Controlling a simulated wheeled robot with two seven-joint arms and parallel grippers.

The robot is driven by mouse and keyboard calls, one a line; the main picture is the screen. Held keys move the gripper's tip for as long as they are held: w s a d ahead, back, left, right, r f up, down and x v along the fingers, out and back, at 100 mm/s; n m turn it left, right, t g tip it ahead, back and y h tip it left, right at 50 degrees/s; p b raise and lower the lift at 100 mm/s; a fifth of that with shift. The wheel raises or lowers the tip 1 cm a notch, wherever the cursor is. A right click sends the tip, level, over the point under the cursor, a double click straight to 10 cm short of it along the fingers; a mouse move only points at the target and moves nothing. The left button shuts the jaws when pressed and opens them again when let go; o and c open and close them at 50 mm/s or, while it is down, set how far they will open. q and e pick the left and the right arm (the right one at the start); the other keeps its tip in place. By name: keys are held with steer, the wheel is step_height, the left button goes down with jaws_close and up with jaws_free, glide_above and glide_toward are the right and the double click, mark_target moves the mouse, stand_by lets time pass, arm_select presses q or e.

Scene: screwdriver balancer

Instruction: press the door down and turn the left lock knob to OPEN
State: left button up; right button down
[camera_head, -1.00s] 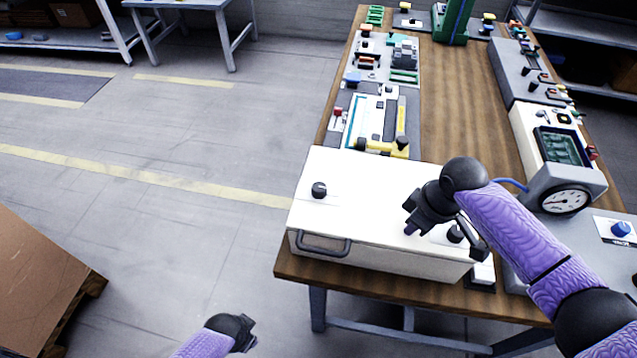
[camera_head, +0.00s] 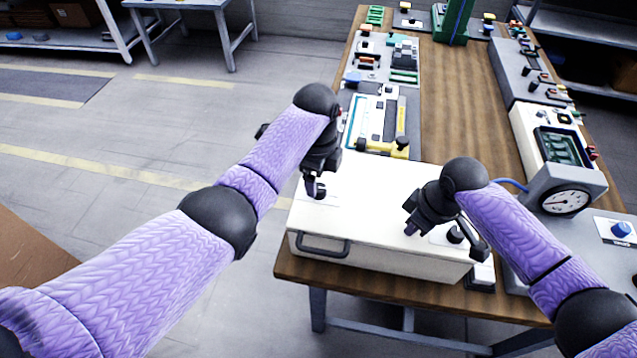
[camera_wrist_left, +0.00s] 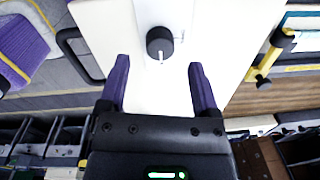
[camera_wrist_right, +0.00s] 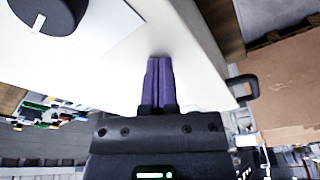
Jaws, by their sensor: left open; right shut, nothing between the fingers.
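The white box with the door (camera_head: 375,205) sits at the near end of the wooden table, with a dark handle (camera_head: 320,245) on its front. The left lock knob (camera_wrist_left: 160,42) is black with a white mark; my left gripper (camera_wrist_left: 162,85) is open above it, the knob ahead of and between the finger lines. In the head view the left gripper (camera_head: 316,190) largely hides that knob. My right gripper (camera_wrist_right: 159,65) is shut and empty, fingertips down at the white top, contact unclear. The right knob (camera_wrist_right: 48,15) is beside it, also in the head view (camera_head: 455,234).
Behind the box are a panel with a yellow-and-black part (camera_head: 385,146) and other fixtures. A pressure gauge (camera_head: 565,200) and a blue knob (camera_head: 621,229) stand to the right. The table's middle strip (camera_head: 460,110) is clear.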

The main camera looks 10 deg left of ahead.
mark_target(319, 188)
arm_select(q)
steer(key=shift+w+f, duration=0.1)
steer(key=shift+f, duration=1.65)
jaws_close()
